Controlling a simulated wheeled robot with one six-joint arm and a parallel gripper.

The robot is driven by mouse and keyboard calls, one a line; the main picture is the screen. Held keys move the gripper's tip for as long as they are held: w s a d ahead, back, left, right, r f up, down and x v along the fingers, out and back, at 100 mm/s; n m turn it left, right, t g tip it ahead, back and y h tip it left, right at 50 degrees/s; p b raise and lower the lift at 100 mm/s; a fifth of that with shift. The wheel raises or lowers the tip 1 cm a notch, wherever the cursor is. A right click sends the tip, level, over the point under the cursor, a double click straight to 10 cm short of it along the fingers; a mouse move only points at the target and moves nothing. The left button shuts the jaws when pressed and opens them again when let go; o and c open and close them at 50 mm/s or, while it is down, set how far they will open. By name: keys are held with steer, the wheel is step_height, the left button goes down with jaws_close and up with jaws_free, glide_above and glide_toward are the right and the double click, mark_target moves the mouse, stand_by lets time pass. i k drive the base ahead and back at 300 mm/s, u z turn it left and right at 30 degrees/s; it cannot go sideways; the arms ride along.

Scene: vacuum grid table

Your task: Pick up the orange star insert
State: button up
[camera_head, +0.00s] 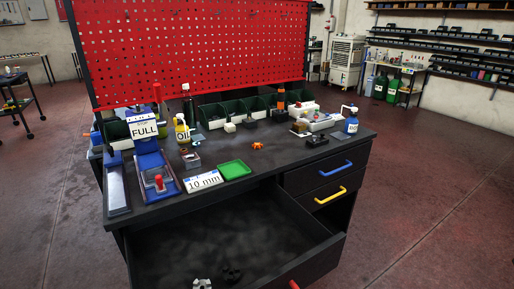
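A small orange piece (258,146), which looks like the star insert, lies on the dark top of the workbench (290,160), right of centre and behind the green tray. It is too small in view to make out its exact shape. Nothing touches it and bare tabletop surrounds it. My gripper is not in view.
A green tray (235,170), a "10 mm" label block (204,180) and a blue bin with a "FULL" sign (143,129) stand left of it. Dark green bins (211,114) line the back below a red pegboard (190,50). An open drawer (225,245) juts out in front.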

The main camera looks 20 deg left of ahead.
mark_target(256, 146)
steer(key=z, duration=0.7)
steer(key=k, duration=1)
steer(key=z, duration=0.7)
steer(key=i, duration=1.95)
steer(key=u, duration=0.7)
steer(key=i, duration=1.7)
steer(key=u, duration=1.15)
steer(key=i, duration=0.9)
steer(key=u, duration=1.65)
steer(key=i, duration=0.65)
steer(key=u, duration=0.6)
